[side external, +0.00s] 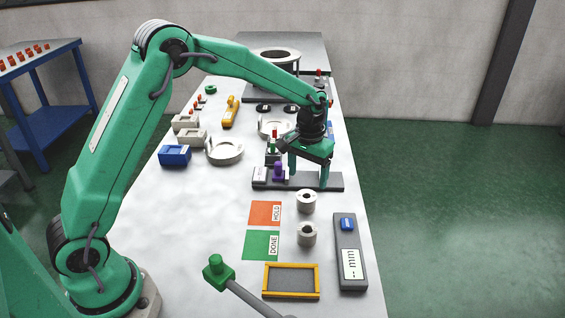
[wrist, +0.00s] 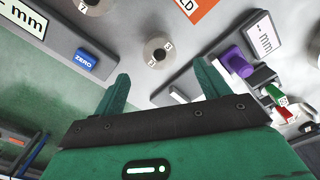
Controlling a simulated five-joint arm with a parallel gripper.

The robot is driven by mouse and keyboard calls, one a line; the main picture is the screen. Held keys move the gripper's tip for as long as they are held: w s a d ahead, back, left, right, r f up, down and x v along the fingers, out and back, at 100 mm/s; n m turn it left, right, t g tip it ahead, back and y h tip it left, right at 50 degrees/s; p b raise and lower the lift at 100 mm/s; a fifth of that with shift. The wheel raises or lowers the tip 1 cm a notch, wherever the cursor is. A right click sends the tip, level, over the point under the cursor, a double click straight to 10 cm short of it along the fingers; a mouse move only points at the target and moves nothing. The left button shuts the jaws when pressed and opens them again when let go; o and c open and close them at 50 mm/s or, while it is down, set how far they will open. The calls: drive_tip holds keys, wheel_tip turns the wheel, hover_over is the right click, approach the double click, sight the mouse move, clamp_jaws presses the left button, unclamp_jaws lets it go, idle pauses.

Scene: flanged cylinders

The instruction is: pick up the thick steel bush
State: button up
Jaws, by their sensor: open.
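Two short grey steel bushes with centre holes stand on the bench in the side external view, one farther back (side external: 307,207) and one nearer the front (side external: 307,240). I cannot tell which is the thick one. My gripper (side external: 309,174) points down over the dark grey bar, behind the farther bush, with its green fingers apart and nothing between them. In the wrist view, one bush (wrist: 150,46) with small number tags lies just beyond the fingertips (wrist: 162,72), and the other bush (wrist: 94,7) is cut by the top edge.
The dark grey bar (side external: 333,181) carries a purple piece (side external: 279,172). A gauge (side external: 347,237) with a blue button stands right of the bushes. The orange HOLD mat (side external: 262,213) and green DONE mat (side external: 257,246) lie left. A yellow-framed tray (side external: 291,267) is in front.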

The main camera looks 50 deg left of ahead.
sight(307, 196)
drive_tip(key=shift+f, duration=4.2)
drive_tip(key=c, duration=1.3)
